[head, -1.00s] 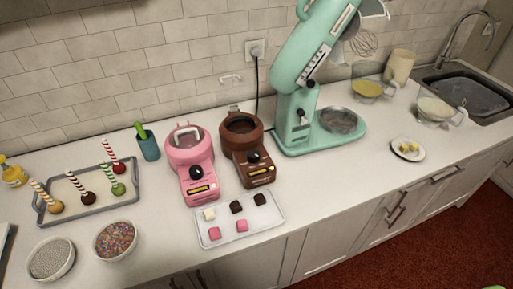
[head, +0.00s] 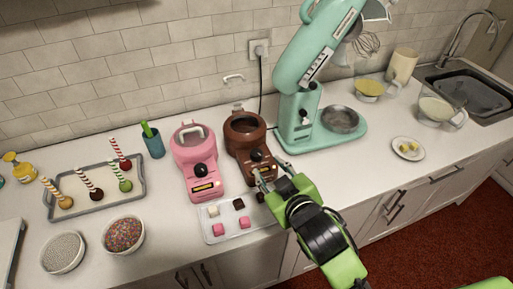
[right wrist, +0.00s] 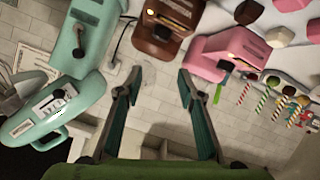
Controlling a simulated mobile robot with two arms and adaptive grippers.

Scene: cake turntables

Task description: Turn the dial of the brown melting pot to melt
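The brown melting pot (head: 246,131) stands on the counter, with its black dial (head: 256,156) on the sloped front panel. Its setting is too small to read. My right gripper (head: 263,180) is just in front of and below that panel, and its fingers partly cover the pot's front. In the right wrist view the two fingers (right wrist: 158,76) are spread apart with nothing between them. The brown pot shows there at the top (right wrist: 165,30), beyond the fingertips. I cannot tell whether a finger touches the pot. My left gripper is not in view.
A pink melting pot (head: 196,160) stands close on the left, and a mint stand mixer (head: 298,105) on the right. A tray (head: 212,238) of small pink, white and brown pieces lies in front. The counter right of my arm (head: 375,165) is clear.

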